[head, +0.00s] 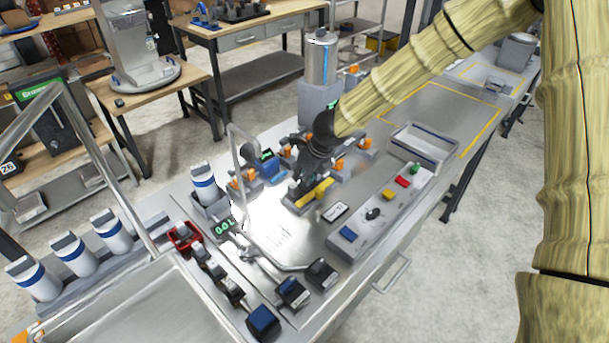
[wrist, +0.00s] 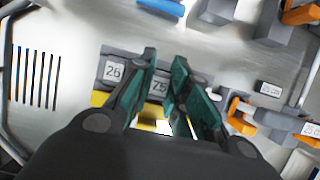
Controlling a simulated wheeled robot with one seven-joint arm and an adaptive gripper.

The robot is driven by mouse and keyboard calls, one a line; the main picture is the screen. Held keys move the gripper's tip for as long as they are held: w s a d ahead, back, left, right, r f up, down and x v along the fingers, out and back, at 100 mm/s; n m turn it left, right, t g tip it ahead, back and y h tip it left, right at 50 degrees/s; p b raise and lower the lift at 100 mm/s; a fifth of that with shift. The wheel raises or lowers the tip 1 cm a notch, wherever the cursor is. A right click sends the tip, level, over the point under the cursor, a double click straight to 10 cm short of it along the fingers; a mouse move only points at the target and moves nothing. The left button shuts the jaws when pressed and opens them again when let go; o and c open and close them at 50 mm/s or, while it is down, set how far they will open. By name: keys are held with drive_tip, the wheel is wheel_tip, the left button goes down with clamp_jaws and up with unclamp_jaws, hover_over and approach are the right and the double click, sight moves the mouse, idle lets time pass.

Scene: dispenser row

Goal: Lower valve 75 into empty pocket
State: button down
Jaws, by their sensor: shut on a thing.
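My gripper (head: 303,184) is low over a small grey rack with a yellow strip (head: 315,194), in the middle of the metal bench. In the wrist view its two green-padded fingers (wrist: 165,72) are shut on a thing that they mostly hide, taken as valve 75. A label reading 75 (wrist: 158,86) shows between the fingers. Beside it on the left is a label that looks like 26 (wrist: 113,71), on the grey rack (wrist: 112,53). Yellow shows under and beside the fingers. Whether the held valve touches its pocket, and the pocket's inside, I cannot tell.
Orange-handled valves on grey blocks (wrist: 245,110) stand close on the right in the wrist view. In the head view, a button panel (head: 372,214) and a grey tray (head: 424,148) lie to the right. A bent metal tube (head: 237,160) rises to the left.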

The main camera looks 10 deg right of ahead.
drive_tip(key=shift+f, duration=0.25)
drive_tip(key=c, duration=1.3)
unclamp_jaws()
drive_tip(key=v, duration=1.2)
drive_tip(key=shift+s+d+f, duration=0.1)
